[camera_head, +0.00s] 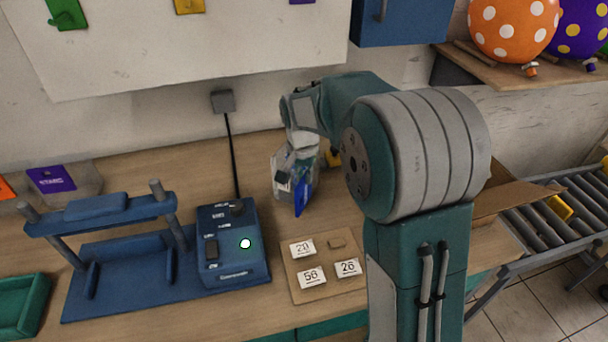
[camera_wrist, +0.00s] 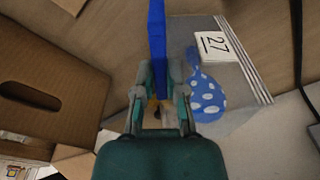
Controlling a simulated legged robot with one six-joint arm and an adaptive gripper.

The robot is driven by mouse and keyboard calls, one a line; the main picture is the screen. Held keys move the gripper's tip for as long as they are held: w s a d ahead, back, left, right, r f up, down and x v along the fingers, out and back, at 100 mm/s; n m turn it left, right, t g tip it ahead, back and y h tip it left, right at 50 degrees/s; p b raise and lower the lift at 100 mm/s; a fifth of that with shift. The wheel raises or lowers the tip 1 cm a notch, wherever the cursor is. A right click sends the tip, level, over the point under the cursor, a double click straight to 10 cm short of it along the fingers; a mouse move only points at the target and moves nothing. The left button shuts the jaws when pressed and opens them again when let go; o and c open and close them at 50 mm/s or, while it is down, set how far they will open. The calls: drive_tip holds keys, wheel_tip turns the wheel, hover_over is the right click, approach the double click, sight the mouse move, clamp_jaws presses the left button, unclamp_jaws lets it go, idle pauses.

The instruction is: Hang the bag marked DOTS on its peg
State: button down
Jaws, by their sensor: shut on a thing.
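A clear bag (camera_wrist: 236,92) shows in the wrist view, with a blue white-dotted balloon and a card reading 27. A blue tag (camera_wrist: 157,35) stands edge-on between the fingers of my gripper (camera_wrist: 160,85), which is shut on it beside the clear bag. In the head view the clear bag (camera_head: 283,178) and blue tag (camera_head: 302,198) show just below my wrist, above the bench; my arm hides part of the gripper. I cannot read the word DOTS. On the wall board, green (camera_head: 68,13), yellow (camera_head: 189,5) and purple (camera_head: 302,1) plates show, cut off at the top; no blue plate is in view.
A blue press (camera_head: 130,270) and control box (camera_head: 232,245) stand on the bench, with a card tray (camera_head: 303,293) to their right. A purple-tagged bag (camera_head: 52,180) lies at left. A blue cabinet (camera_head: 405,22) and a shelf (camera_head: 500,72) with balloons are upper right. A cardboard box (camera_wrist: 50,85) is close left.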

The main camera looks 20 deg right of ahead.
drive_tip(key=c, duration=0.7)
unclamp_jaws()
wheel_tip(320, 180, up, 12)
drive_tip(key=s, duration=0.1)
drive_tip(key=s+r+n+t, duration=0.2)
drive_tip(key=s+r+n, duration=0.15)
drive_tip(key=s, duration=1.05)
drive_tip(key=s+f+n+t, duration=0.2)
drive_tip(key=s+f+n, duration=0.2)
drive_tip(key=s, duration=0.8)
drive_tip(key=shift+f+t+y, duration=0.3)
drive_tip(key=shift+f+y, duration=0.05)
drive_tip(key=shift+y, duration=0.05)
drive_tip(key=shift+o, duration=0.3)
